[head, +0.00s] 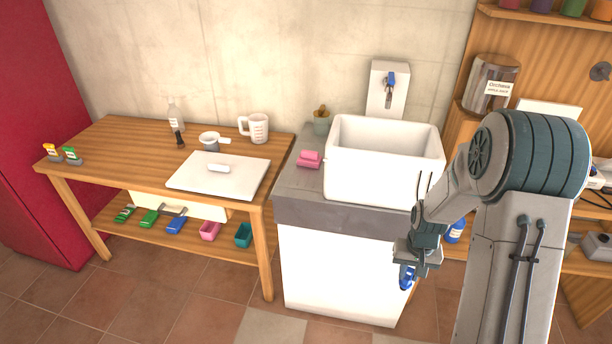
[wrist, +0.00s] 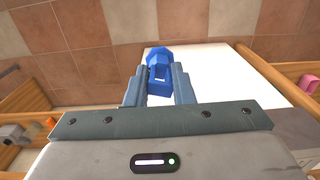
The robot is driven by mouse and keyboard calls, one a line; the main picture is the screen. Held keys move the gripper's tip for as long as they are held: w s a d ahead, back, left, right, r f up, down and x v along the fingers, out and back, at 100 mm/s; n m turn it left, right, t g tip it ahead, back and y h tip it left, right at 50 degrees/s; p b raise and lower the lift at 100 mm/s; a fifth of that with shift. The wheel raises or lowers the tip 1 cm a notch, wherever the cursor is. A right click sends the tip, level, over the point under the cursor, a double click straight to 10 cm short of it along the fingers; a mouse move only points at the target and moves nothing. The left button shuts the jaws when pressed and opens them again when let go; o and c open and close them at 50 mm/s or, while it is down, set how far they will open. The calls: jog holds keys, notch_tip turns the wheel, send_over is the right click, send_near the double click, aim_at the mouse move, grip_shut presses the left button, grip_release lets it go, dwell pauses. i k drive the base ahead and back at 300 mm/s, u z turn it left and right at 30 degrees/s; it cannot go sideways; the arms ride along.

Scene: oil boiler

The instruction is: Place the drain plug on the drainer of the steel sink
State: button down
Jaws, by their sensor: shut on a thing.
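My gripper (head: 408,264) is shut and points down in front of the right side of the white cabinet. It holds a blue piece with a many-sided end, which looks like the drain plug (head: 406,279). In the wrist view the plug (wrist: 158,62) sits between the two finger ends of my gripper (wrist: 160,82), over the floor tiles and a white surface. A white basin (head: 375,178) stands on a dark grey counter (head: 297,182), up and left of my gripper. No sink or drainer of plain steel is clear in these views.
A pink sponge (head: 309,159) and a small potted brush (head: 321,120) are on the counter. A tap (head: 389,88) is behind the basin. A wooden table (head: 115,150) with a white board (head: 200,178) stands left. Wooden shelves (head: 500,40) are at right.

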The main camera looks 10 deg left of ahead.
aim_at(305, 181)
jog(key=u, duration=1.85)
jog(key=i, duration=0.9)
jog(key=z, duration=1.6)
